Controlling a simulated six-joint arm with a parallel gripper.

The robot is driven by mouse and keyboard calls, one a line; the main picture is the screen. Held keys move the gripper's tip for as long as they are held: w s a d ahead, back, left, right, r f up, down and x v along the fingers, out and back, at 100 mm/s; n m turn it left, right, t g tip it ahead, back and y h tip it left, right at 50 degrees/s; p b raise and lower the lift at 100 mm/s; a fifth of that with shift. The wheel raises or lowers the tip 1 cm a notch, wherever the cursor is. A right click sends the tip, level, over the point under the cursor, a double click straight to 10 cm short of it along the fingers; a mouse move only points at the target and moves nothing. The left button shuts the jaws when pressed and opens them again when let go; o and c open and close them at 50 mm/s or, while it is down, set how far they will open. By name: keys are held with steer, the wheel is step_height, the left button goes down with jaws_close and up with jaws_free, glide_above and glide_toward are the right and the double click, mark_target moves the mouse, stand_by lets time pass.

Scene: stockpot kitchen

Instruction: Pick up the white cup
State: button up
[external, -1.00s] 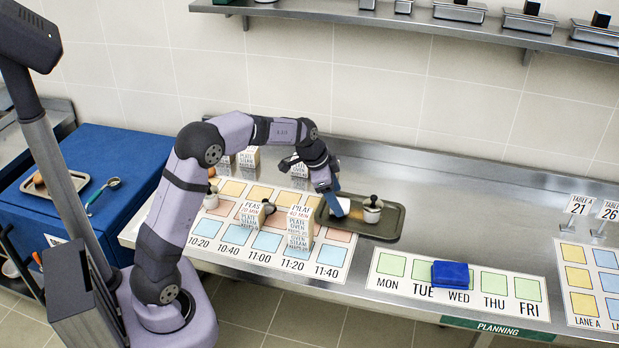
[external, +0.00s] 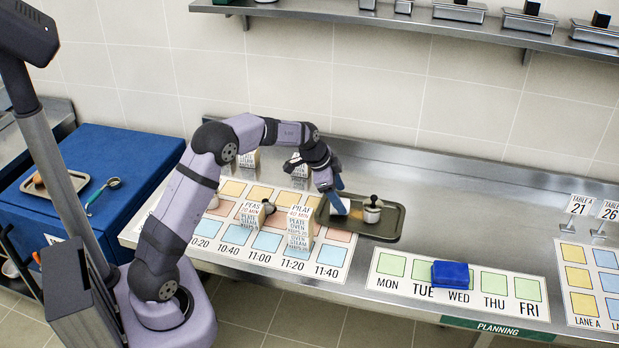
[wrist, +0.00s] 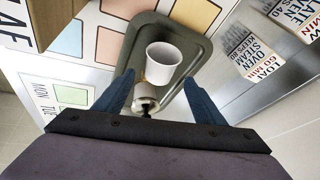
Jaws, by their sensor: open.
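The white cup (wrist: 163,62) stands upright on the dark tray (wrist: 138,29); I look into its open top in the wrist view. In the external view the white cup (external: 344,206) is partly hidden by my gripper's blue fingers. My gripper (wrist: 159,78) is open, its fingers spread left and right, with the cup ahead of and between the fingertips in the picture. I cannot tell how much height separates them. A second pale container with a dark knob (wrist: 146,98) is close to the cup and also lies between the fingers in the wrist view.
The tray (external: 388,236) rests on the steel counter. Labelled boxes, including PILAF (external: 300,230) and PEAS (external: 252,214), stand left of it on a time chart. A blue block (external: 450,274) lies on the weekday chart.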

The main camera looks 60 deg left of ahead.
mark_target(343, 201)
steer(key=shift+p+x, duration=0.6)
steer(key=shift+x, duration=1.3)
steer(key=c, duration=1.2)
steer(key=shift+r, duration=0.2)
